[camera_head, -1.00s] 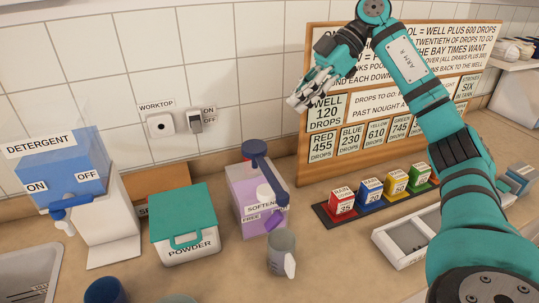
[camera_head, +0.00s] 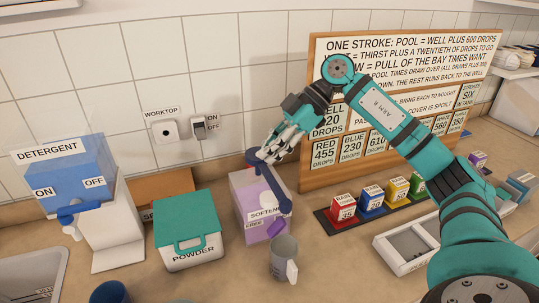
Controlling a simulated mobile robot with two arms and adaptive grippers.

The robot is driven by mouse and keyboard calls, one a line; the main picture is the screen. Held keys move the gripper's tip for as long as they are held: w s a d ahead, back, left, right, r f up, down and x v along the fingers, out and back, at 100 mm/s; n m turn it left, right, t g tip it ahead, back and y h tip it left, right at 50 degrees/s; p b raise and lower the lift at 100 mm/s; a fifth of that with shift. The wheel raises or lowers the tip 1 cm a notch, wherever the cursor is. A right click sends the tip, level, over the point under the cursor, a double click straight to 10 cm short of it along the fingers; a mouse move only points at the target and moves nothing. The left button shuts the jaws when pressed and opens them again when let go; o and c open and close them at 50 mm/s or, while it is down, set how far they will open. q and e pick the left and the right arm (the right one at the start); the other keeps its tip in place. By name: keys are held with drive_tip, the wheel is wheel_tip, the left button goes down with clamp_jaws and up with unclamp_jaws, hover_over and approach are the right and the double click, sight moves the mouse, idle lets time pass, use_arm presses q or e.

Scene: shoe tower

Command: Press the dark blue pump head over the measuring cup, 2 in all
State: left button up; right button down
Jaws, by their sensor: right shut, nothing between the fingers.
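The dark blue pump head (camera_head: 275,185) stands on the pale purple softener box (camera_head: 250,222), its long arm slanting down to the right. The grey measuring cup (camera_head: 284,254) stands upright on the counter in front of the box, below the lower end of that arm. My right gripper (camera_head: 269,155) is shut and empty, its fingertips over the round top of the pump head and partly hiding it. I cannot tell whether they touch. What the cup holds is not clear. My left gripper is out of view.
A white powder box (camera_head: 190,253) with a teal lid and a blue and white detergent dispenser (camera_head: 100,225) stand to the left. A dark rack (camera_head: 326,222) of coloured blocks, a white tray (camera_head: 388,254) and a large sign board (camera_head: 312,172) are to the right.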

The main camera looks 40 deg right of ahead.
sight(270, 171)
wheel_tip(270, 171, down, 2)
drive_tip(key=shift+s+d, duration=0.1)
drive_tip(key=shift+d, duration=0.05)
idle(0.3)
wheel_tip(270, 171, down, 4)
drive_tip(key=shift+r+b, duration=0.1)
drive_tip(key=shift+b, duration=0.25)
drive_tip(key=shift+r, duration=0.1)
